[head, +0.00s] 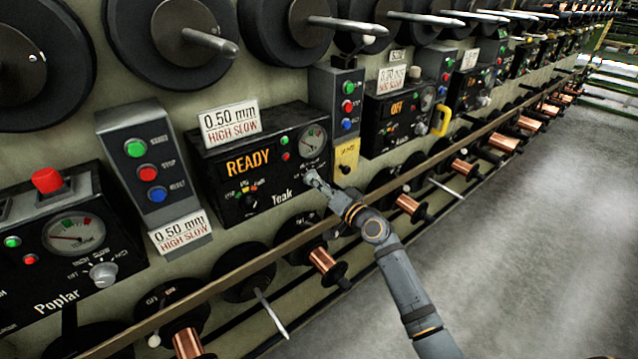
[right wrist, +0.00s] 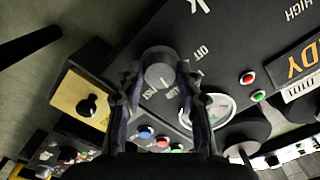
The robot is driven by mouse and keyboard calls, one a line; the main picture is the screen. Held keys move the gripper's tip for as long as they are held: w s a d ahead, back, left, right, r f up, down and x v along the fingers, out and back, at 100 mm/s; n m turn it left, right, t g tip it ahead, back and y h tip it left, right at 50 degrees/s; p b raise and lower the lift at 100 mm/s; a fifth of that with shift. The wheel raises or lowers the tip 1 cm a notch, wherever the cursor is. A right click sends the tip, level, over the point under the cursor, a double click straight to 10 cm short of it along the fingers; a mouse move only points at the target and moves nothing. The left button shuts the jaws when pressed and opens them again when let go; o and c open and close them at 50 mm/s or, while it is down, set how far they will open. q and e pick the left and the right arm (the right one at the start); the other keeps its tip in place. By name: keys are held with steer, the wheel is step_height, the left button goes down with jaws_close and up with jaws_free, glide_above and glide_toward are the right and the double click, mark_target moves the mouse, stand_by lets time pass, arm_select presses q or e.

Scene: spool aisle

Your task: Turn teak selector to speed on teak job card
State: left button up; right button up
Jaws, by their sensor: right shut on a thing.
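The black Teak box (head: 262,195) has an orange READY display (head: 248,162) and a round gauge (head: 312,140). The Teak job card (head: 230,123) on its top reads 0.50 mm, HIGH SLOW. My right gripper (head: 312,178) is at the box's lower right and covers the Teak selector in the head view. In the right wrist view the round grey selector (right wrist: 158,76) sits between the two fingers of my right gripper (right wrist: 162,95), which is shut on it. Labels around the selector are partly hidden; its exact setting cannot be read. My left gripper is not in view.
A button panel (head: 150,165) with another card (head: 180,232) stands left of the box, and the Poplar box (head: 65,240) beyond it. A yellow plate with a black knob (head: 346,160) is close right of my gripper. A rail (head: 250,250) runs below. Open floor (head: 530,240) is right.

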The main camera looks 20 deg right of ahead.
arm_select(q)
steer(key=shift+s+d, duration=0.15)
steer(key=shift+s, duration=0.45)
arm_select(e)
steer(key=shift+m, duration=0.5)
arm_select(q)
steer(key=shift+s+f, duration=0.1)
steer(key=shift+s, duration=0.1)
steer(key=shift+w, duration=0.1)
arm_select(e)
steer(key=o, duration=1.2)
steer(key=shift+c, duration=0.2)
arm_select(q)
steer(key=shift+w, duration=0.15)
arm_select(e)
steer(key=v, duration=1.2)
